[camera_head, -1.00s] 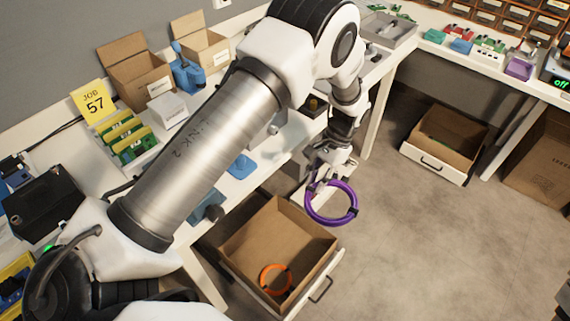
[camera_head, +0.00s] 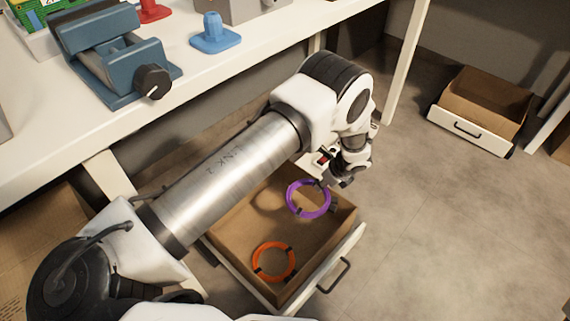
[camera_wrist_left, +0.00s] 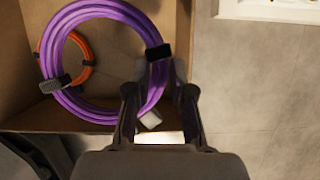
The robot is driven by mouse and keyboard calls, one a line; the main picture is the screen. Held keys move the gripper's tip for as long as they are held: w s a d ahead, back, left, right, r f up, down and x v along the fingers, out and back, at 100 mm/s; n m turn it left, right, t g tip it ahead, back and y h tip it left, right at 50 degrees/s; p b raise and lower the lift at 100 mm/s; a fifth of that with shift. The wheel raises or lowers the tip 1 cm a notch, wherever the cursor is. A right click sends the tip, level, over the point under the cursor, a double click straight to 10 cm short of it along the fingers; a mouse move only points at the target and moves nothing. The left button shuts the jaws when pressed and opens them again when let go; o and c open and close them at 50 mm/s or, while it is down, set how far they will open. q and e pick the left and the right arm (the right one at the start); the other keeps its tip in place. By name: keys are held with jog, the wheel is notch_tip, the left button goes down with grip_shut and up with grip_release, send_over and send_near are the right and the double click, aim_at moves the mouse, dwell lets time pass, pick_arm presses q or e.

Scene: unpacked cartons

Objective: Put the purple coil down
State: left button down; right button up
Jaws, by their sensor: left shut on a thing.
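The purple coil (camera_head: 290,200) is a ring with black ties. My left gripper (camera_head: 330,182) is shut on its edge at the right side. In the left wrist view the purple coil (camera_wrist_left: 82,107) hangs between the fingers of my left gripper (camera_wrist_left: 158,78), held near a black tie. The coil is over the open drawer (camera_head: 237,273), near its back right part; I cannot tell whether it touches the floor of the drawer. An orange coil (camera_head: 255,262) lies in the drawer, and it shows smaller behind the purple one in the left wrist view (camera_wrist_left: 88,72). My right gripper is not in view.
The drawer's walls and front handle (camera_head: 335,276) stand around the coils. A workbench (camera_head: 160,118) runs above at left, with a blue vise (camera_head: 115,62) and a blue piece (camera_head: 214,36) on it. Another open drawer (camera_head: 470,130) is at right. The floor between is clear.

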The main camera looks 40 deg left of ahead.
pick_arm(q)
notch_tip(320, 180, down, 17)
jog(key=b, duration=0.8)
jog(key=shift+f+b, duration=0.15)
jog(key=shift+b, duration=0.2)
jog(key=shift+f, duration=0.25)
jog(key=shift+r, duration=0.2)
jog(key=shift+f, duration=0.25)
jog(key=c, duration=1)
grip_release()
jog(key=shift+r, duration=0.1)
